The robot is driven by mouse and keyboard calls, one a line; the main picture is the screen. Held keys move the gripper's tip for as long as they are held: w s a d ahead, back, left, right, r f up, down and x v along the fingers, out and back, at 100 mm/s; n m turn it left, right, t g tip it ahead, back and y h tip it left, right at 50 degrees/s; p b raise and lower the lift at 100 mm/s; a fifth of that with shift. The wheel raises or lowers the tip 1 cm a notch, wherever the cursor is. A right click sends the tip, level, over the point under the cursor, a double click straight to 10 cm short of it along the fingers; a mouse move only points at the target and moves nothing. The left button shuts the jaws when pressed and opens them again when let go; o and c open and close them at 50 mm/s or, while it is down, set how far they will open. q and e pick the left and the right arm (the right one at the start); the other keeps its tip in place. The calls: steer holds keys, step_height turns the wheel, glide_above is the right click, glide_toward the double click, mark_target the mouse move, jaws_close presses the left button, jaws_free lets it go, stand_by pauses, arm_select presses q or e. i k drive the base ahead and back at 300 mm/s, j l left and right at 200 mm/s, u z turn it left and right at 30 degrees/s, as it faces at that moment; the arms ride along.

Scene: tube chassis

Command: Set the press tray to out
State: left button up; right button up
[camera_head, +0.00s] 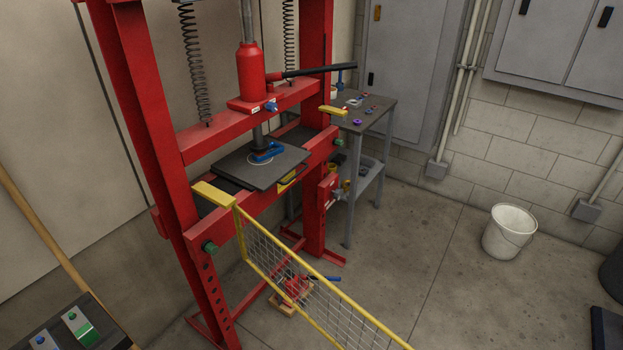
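The press tray (235,170) is a dark flat plate on the lower cross beam of the red press (145,110). It lies under the ram (259,134), and its front edge overhangs the beam a little. A blue part (267,152) lies on the tray over a pale ring. A yellow piece (288,181), perhaps a handle or label, shows below the tray's front edge. Neither of my grippers is in view.
A yellow mesh guard (300,268) swings out from the press's front left, low before the tray. A small grey side table (365,112) with small parts stands behind right. A white bucket (509,232) stands on the floor at right. Open floor lies between.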

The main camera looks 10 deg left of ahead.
mark_target(239, 165)
steer(key=l+u, duration=0.2)
steer(key=l, duration=0.15)
steer(key=k+l+u, duration=0.2)
steer(key=l, duration=0.2)
steer(key=l+u, duration=0.2)
steer(key=l, duration=0.15)
steer(key=i+l+u, duration=0.15)
steer(key=l+u, duration=0.25)
steer(key=i+l+u, duration=0.1)
steer(key=l+u, duration=0.2)
steer(key=u, duration=0.15)
steer(key=l+u, duration=1.1)
steer(key=u, duration=0.15)
steer(key=l+u, duration=0.25)
steer(key=l, duration=0.25)
steer(key=l+u, duration=0.3)
steer(key=l, duration=0.2)
steer(key=k+l+u, duration=0.25)
steer(key=l, duration=0.2)
steer(key=i+l+z, duration=0.1)
steer(key=l+z, duration=0.2)
steer(key=i+l+z, duration=0.1)
steer(key=z, duration=0.2)
steer(key=i+l, duration=0.05)
steer(key=l, duration=0.05)
